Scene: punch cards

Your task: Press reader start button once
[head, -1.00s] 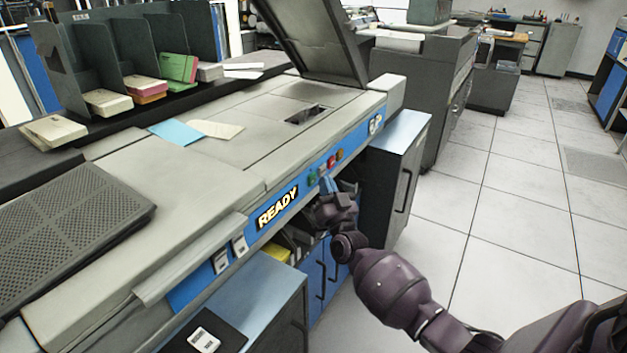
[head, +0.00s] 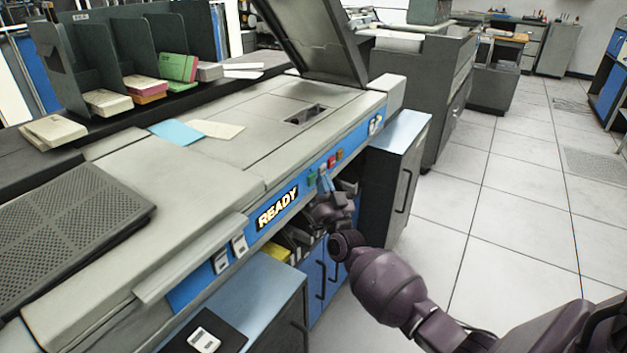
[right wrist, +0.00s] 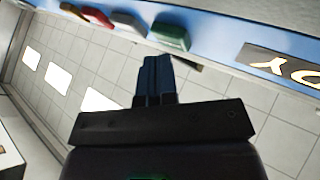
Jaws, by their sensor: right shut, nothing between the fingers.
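The reader is a long grey machine (head: 235,155) with a blue front strip bearing a lit READY sign (head: 277,208). Right of the sign is a row of small buttons: green (head: 312,178), pale, red (head: 331,161) and orange. My right gripper (head: 324,182) is shut and empty, just below this row. In the right wrist view its dark fingertips (right wrist: 157,60) are close below the green button (right wrist: 170,30). The pale button (right wrist: 127,22) and red button (right wrist: 97,16) are left of it. I cannot tell whether the fingertips touch the green button. No start label is readable. My left gripper is out of view.
Cards lie on the reader's top, including a blue one (head: 176,132). A grey cabinet (head: 397,185) stands right of the buttons, and a blue-topped cabinet (head: 250,290) stands at the front left. The tiled floor (head: 510,220) at right is open.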

